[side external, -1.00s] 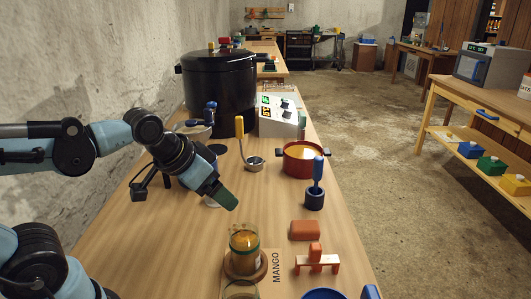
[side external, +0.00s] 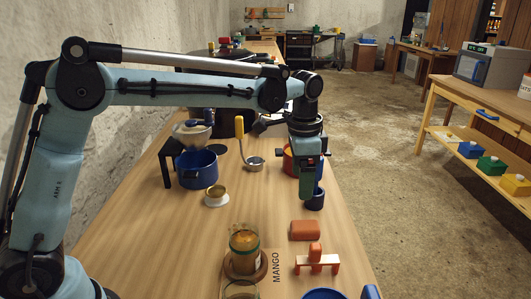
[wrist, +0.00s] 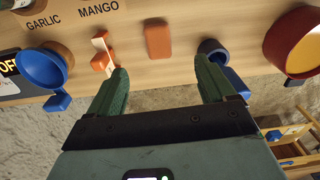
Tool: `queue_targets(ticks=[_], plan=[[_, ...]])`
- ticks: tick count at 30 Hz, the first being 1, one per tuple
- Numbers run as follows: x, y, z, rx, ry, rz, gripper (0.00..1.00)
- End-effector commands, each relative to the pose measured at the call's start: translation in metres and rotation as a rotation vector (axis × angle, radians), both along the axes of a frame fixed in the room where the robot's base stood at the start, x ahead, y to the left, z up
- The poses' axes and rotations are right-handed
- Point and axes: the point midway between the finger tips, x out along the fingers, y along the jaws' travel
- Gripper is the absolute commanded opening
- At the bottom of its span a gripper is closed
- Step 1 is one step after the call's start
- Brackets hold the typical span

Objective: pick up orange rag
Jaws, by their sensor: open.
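The orange rag (side external: 304,230) lies as a small folded or rolled block on the wooden table, right of the jar. In the wrist view the rag (wrist: 158,40) shows beyond the fingertips, centred between them. My gripper (side external: 307,196) points down above the table, farther back than the rag, by the dark blue cup. In the wrist view my gripper (wrist: 160,65) has its two green fingers spread wide with nothing between them.
The dark blue cup (wrist: 211,47) with a blue-handled tool is near the right finger. An orange-and-wood stand (side external: 316,260) is beside the rag. An amber jar (side external: 244,245) stands left. The red pot (wrist: 296,42) is on the rag's other side.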

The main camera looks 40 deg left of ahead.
Motion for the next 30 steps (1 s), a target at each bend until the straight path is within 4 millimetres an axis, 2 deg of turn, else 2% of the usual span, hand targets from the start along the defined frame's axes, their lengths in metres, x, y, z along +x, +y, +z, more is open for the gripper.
queue_targets(ticks=[8,18,26,30], plan=[[0.008,-0.008,-0.019,0.008,0.036,-0.046,0.83],[0.009,-0.008,-0.069,0.008,0.035,-0.044,0.83],[0.009,-0.01,-0.087,0.008,0.035,-0.044,0.83],[0.011,-0.014,-0.107,0.007,0.034,-0.045,0.83]])
